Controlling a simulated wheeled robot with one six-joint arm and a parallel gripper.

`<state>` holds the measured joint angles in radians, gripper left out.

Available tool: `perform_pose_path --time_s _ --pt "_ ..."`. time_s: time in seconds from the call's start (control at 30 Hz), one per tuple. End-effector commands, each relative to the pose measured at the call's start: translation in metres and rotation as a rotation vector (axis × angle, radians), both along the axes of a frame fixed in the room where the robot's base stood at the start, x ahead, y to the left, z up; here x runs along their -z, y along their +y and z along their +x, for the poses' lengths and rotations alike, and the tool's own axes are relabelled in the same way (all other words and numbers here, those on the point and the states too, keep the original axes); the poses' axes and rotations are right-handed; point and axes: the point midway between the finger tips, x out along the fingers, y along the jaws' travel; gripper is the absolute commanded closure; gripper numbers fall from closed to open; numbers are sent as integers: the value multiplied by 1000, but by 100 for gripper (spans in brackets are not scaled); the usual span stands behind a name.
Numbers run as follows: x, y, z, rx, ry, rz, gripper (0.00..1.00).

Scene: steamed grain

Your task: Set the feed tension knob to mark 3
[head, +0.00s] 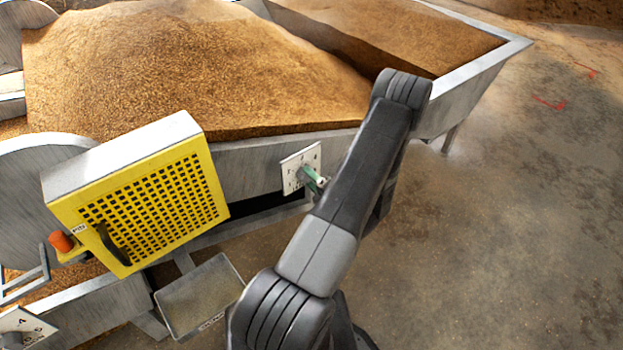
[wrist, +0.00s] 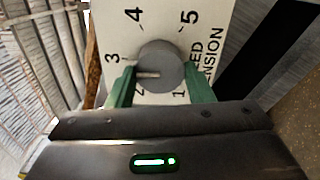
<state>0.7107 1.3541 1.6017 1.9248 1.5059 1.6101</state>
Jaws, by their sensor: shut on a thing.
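The feed tension knob (wrist: 165,58) is a round grey knob on a white dial plate (wrist: 225,14) marked 1 to 5, with part of the word "TENSION" readable in the wrist view. Its pale pointer line points left and slightly down, between marks 2 and 3. My gripper (wrist: 159,70) has green fingers on both sides of the knob and is shut on it. In the head view the white plate (head: 290,176) is on the side of the metal grain trough, with my green fingertips (head: 314,180) at its face; the knob is largely hidden there.
A yellow perforated guard (head: 165,205) with a black handle stands left of the dial. Another dial plate (head: 33,322) is at the lower left. A metal tray (head: 200,295) sits below the guard. Grain (head: 180,70) fills the trough. The floor at right is clear.

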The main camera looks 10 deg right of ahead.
Motion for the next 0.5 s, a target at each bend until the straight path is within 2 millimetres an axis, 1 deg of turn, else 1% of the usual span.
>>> perform_pose_path --time_s 0.2,0.5 --pt "1 0 -1 0 28 47 76" --pt "1 0 -1 0 35 60 76"
